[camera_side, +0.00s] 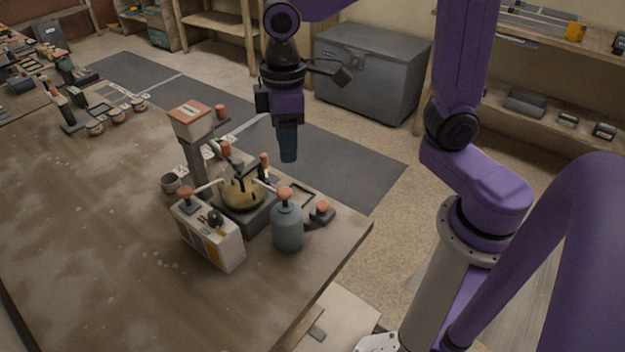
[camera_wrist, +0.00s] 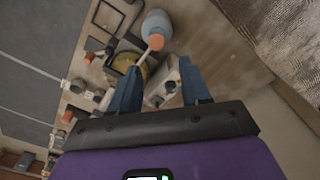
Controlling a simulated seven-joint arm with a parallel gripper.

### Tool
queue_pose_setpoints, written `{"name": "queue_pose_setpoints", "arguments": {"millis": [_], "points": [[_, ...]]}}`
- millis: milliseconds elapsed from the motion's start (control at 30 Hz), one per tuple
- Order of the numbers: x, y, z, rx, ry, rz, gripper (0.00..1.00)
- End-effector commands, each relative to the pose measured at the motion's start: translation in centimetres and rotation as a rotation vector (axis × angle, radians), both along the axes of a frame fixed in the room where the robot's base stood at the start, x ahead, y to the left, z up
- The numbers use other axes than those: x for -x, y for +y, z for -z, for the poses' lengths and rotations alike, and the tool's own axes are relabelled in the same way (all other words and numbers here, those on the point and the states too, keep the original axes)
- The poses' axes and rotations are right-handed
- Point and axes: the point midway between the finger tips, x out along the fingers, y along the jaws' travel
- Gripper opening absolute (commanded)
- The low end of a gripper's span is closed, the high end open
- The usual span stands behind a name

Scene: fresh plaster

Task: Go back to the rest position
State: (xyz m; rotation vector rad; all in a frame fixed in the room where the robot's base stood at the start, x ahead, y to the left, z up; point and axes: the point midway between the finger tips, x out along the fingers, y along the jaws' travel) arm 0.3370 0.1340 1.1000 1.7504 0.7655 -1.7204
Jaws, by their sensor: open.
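My gripper (camera_side: 288,147) hangs in the air with its fingers pointing down, above the far edge of the table and apart from everything on it. In the wrist view its two blue fingers (camera_wrist: 160,92) are spread, with nothing held between them. Past the fingers the wrist view shows a blue-grey bottle with an orange cap (camera_wrist: 157,22) and a yellowish bowl (camera_wrist: 133,62). In the side view the bottle (camera_side: 287,228) stands upright near the table corner, beside the bowl (camera_side: 243,192) on its dark base.
Small cups (camera_side: 117,115) stand farther back. A grey chest (camera_side: 370,70) is on the floor behind. The table's left front is clear.

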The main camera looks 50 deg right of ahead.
Motion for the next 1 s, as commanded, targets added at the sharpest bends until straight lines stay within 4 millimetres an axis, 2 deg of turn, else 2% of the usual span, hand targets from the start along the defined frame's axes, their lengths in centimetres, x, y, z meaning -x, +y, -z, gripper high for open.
{"name": "queue_pose_setpoints", "arguments": {"millis": [100,400,600,800,1000], "points": [[3.5,-1.1,0.2,-0.002,-0.002,-0.051,0.47],[11.6,-4.7,1.4,-0.009,-0.005,-0.176,0.47],[15.6,-7.0,2.4,-0.011,-0.005,-0.242,0.47],[17.3,-8.1,2.8,-0.013,-0.006,-0.27,0.47],[17.4,-8.1,2.8,-0.012,-0.005,-0.272,0.47]]}}
